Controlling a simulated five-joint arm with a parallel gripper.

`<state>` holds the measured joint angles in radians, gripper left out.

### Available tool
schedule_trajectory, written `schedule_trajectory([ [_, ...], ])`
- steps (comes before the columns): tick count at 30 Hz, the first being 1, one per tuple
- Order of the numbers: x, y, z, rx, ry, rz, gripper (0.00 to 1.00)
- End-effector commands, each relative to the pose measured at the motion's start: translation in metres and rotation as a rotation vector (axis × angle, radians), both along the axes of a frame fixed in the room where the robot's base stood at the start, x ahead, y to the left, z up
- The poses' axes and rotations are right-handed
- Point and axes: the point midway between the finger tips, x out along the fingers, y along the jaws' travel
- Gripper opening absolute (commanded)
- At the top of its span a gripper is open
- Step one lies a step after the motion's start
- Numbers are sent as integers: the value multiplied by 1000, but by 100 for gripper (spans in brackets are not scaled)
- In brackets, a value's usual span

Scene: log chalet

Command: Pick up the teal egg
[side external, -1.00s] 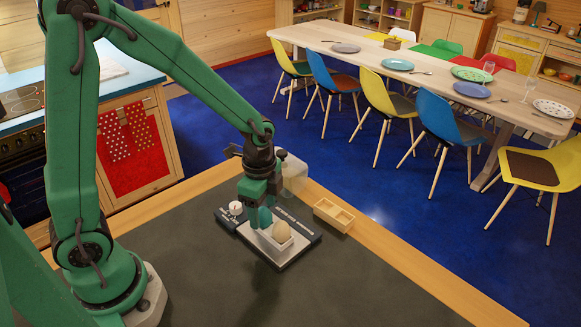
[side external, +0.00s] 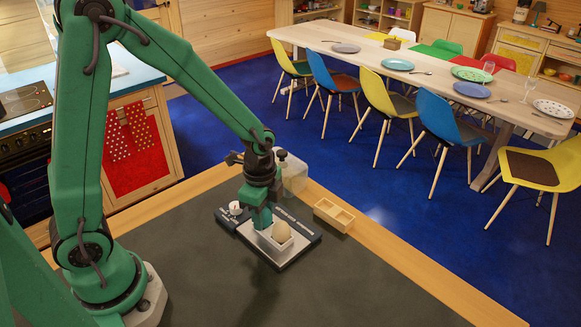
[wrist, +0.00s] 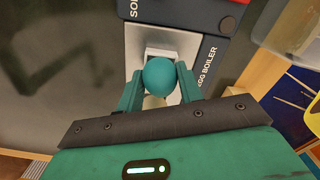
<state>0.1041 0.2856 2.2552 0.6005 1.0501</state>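The teal egg (wrist: 160,76) shows in the wrist view between the two fingers of my gripper (wrist: 161,85). The fingers lie close along both its sides; whether they press on it cannot be seen. In the side view my gripper (side external: 262,217) points down over the egg boiler, and the teal egg is mostly hidden by the fingers.
A small wooden divided tray (side external: 334,215) stands right of the boiler. A clear container (side external: 293,178) stands behind my gripper near the counter's wooden edge. The dark counter top (side external: 350,285) is free in front and to the right.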

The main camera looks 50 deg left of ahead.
Motion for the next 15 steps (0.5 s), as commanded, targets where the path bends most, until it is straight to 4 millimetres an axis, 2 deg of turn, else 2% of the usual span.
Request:
schedule_trajectory([
  [15,0,0,6,0,-2,0,28],
])
